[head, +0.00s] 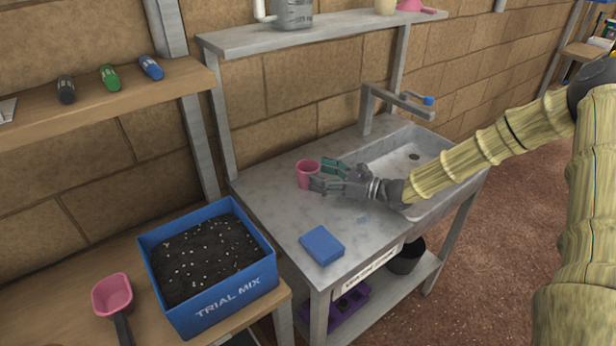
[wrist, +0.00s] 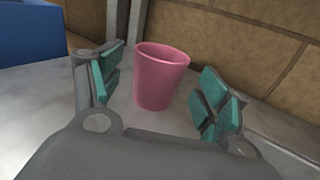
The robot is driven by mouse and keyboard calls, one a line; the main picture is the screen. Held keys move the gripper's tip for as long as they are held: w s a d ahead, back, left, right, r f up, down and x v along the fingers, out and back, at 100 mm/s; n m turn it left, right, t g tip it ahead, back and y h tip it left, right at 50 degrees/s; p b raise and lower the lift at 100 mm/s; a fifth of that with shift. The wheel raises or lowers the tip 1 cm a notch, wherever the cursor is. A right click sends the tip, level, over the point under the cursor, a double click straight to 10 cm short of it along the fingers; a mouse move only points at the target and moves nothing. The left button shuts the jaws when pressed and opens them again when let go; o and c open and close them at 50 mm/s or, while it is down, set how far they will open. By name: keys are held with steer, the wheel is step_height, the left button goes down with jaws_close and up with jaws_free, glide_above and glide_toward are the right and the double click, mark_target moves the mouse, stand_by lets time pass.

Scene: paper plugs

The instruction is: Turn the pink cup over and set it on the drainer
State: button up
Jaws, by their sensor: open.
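The pink cup (head: 306,174) stands on the grey metal counter left of the sink in the head view. In the wrist view the cup (wrist: 160,77) is upright with its wide open rim up. My gripper (head: 326,177) is open, with its teal-padded fingers close to the cup. In the wrist view my gripper (wrist: 158,93) has one finger on each side of the cup, with gaps on both sides. I cannot identify a drainer for certain; a ribbed surface is not clearly visible on the counter.
A blue block (head: 321,245) lies on the counter's front part. The sink (head: 425,150) and tap (head: 398,101) are to the right. A blue tub of soil (head: 208,262) and a pink scoop (head: 112,294) are on the wooden bench at left. A shelf (head: 320,32) hangs above the counter.

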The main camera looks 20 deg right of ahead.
mark_target(310, 171)
steer(key=shift+x, duration=1.9)
steer(key=c, duration=1.2)
steer(key=shift+o, duration=0.2)
steer(key=shift+r, duration=0.1)
